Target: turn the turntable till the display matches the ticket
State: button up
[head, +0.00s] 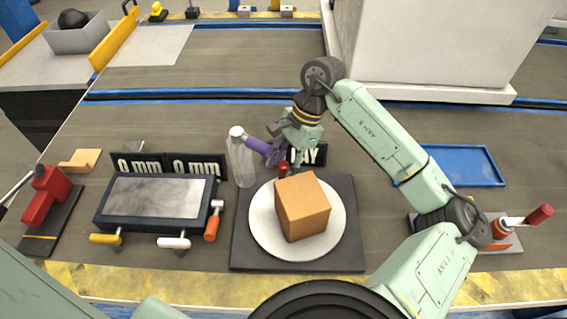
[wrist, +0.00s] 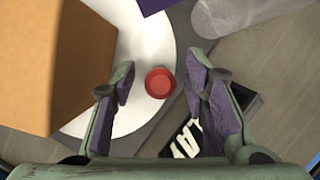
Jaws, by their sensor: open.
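The turntable (head: 264,238) is a white disc on a dark square plate in the head view, and part of the disc shows in the wrist view (wrist: 140,115). A tan box (head: 302,207) stands on it and fills the left of the wrist view (wrist: 50,60). A small red knob (wrist: 159,82) lies at the disc's edge and shows in the head view (head: 283,169). My gripper (wrist: 160,68) is open, its purple-padded fingers either side of the knob in the picture; contact cannot be told. A dark-framed grey screen (head: 155,197) lies left. I cannot make out a ticket.
A blue tray (head: 462,165) lies right; a red clamp-like tool (head: 47,195) is far left.

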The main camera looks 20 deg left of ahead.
grip_shut()
dwell(0.5)
dwell(0.3)
